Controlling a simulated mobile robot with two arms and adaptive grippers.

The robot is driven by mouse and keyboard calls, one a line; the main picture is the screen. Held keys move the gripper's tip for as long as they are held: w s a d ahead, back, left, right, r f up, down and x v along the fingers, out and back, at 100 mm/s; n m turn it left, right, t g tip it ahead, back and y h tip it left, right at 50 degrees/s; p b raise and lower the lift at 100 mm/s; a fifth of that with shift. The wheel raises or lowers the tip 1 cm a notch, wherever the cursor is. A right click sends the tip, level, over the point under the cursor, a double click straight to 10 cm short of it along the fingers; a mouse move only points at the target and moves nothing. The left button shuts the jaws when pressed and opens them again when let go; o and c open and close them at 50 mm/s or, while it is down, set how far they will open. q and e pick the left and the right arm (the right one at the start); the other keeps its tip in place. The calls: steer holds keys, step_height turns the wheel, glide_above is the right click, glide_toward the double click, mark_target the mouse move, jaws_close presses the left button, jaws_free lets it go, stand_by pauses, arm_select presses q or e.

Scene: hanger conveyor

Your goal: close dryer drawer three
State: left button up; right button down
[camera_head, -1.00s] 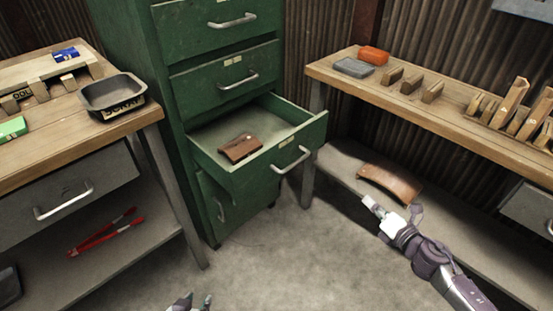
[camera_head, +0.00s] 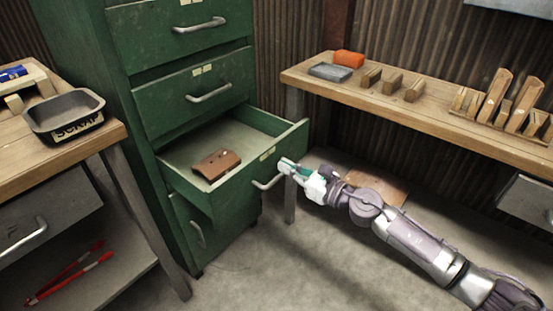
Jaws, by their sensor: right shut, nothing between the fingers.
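A green cabinet (camera_head: 95,75) stands in the middle left. Its third drawer from the top in view (camera_head: 232,183) is pulled out, with a brown leather-like piece (camera_head: 216,164) lying inside. The drawer's silver handle (camera_head: 268,182) is on its front. My right gripper (camera_head: 287,167) is shut and empty, at the right part of the drawer front, close to the handle's right end; I cannot tell whether it touches. The two drawers above are shut. My left gripper is not in view.
A wooden bench (camera_head: 112,137) with a dark scrap tray (camera_head: 63,112) stands at left, red tongs (camera_head: 70,275) on its lower shelf. A right bench (camera_head: 440,118) holds wooden blocks, an orange block (camera_head: 348,58) and a grey one.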

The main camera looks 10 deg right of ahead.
mark_target(269, 158)
steer(key=x, duration=0.2)
steer(key=shift+w+a, duration=0.2)
steer(key=shift+w, duration=0.05)
steer(key=shift+w+a, duration=0.35)
steer(key=shift+w, duration=0.1)
